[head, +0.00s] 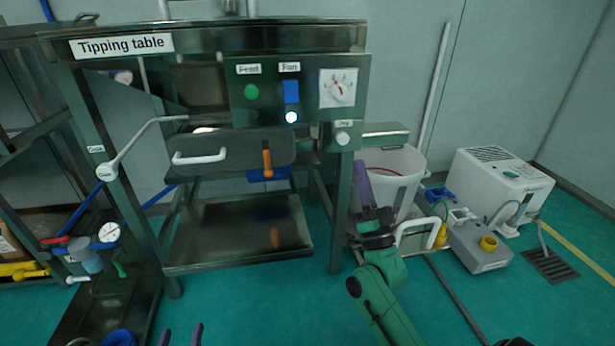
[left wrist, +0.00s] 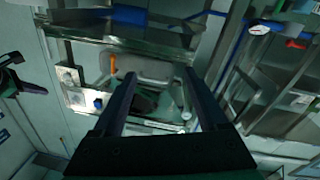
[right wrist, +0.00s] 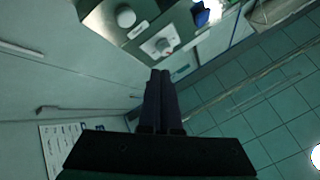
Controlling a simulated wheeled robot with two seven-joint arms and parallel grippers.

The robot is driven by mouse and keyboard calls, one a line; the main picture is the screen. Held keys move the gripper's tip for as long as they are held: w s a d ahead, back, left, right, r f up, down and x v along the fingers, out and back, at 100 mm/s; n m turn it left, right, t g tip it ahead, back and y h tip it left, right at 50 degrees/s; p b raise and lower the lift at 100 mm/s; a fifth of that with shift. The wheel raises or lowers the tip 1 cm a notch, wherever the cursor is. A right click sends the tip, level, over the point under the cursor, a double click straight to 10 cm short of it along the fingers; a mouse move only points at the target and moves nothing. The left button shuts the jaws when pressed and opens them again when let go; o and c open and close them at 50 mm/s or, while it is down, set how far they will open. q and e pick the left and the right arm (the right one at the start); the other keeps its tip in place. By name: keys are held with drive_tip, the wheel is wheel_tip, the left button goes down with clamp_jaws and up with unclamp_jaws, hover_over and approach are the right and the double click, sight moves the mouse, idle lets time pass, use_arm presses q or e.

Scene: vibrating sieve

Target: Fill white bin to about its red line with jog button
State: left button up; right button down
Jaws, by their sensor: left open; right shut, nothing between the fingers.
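The white bin (head: 408,165) stands on the floor right of the tipping table, with a red line on its inner wall; its contents are not clear. The white jog button (head: 343,139) is on the panel's lower right corner, under its label. It also shows in the right wrist view (right wrist: 126,17). My right gripper (head: 361,166) is shut and empty. It appears below the jog button, in front of the bin's left side, apart from the button. My left gripper (head: 182,330) is open and empty at the bottom edge, only its fingertips showing; both fingers show in the left wrist view (left wrist: 160,78).
The panel carries a green Feed button (head: 251,92), a blue Fan switch (head: 291,91) above a lit lamp, and a dial (head: 338,88). The table has an orange handle (head: 267,160) and a lower shelf (head: 240,235). A white machine (head: 500,185) stands right.

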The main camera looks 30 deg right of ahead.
use_arm(q)
drive_tip(key=shift+a+r, duration=0.1)
drive_tip(key=shift+r, duration=0.2)
use_arm(e)
drive_tip(key=shift+s+r, duration=0.1)
drive_tip(key=shift+r, duration=0.15)
